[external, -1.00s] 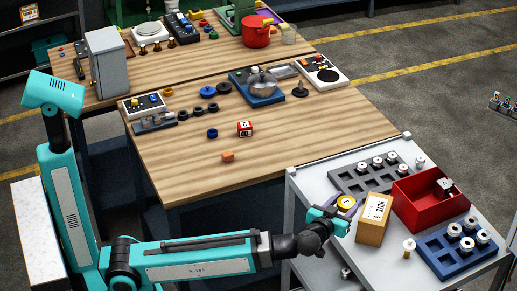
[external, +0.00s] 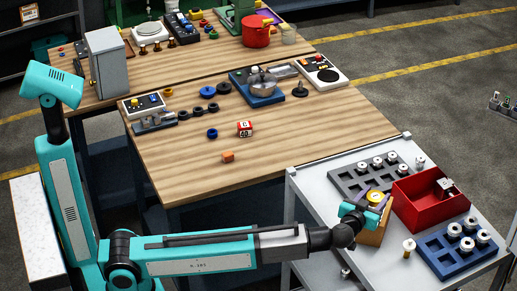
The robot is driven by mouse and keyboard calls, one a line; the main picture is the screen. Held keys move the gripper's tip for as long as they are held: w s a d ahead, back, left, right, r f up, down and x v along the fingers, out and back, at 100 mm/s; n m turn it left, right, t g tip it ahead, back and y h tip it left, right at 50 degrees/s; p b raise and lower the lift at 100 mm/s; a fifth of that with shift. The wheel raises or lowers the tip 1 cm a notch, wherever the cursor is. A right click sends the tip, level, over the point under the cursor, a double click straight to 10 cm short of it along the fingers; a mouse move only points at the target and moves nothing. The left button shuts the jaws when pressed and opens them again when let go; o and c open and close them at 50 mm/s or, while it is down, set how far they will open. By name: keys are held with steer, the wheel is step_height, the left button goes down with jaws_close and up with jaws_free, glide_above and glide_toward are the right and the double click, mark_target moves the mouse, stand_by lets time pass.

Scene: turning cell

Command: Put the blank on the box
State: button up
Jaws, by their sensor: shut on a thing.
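The cardboard box (external: 372,237) stands on the grey cart right below my gripper. The blank is over the box's top. I cannot tell whether it touches the box. My gripper and the blank hide most of the box's top and its label.
A red bin (external: 430,212) stands close to the right of the box. A grey tray (external: 345,180) with several pale parts lies behind it, and a blue tray (external: 447,262) at the front right. A small brass-and-white part (external: 408,248) stands close in front of the box.

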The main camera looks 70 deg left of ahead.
mark_target(377, 203)
steer(key=shift+w, duration=0.7)
steer(key=shift+f, duration=0.1)
steer(key=shift+f+p, duration=0.8)
steer(key=shift+f, duration=0.85)
steer(key=shift+f, duration=0.1)
steer(key=o, duration=1.5)
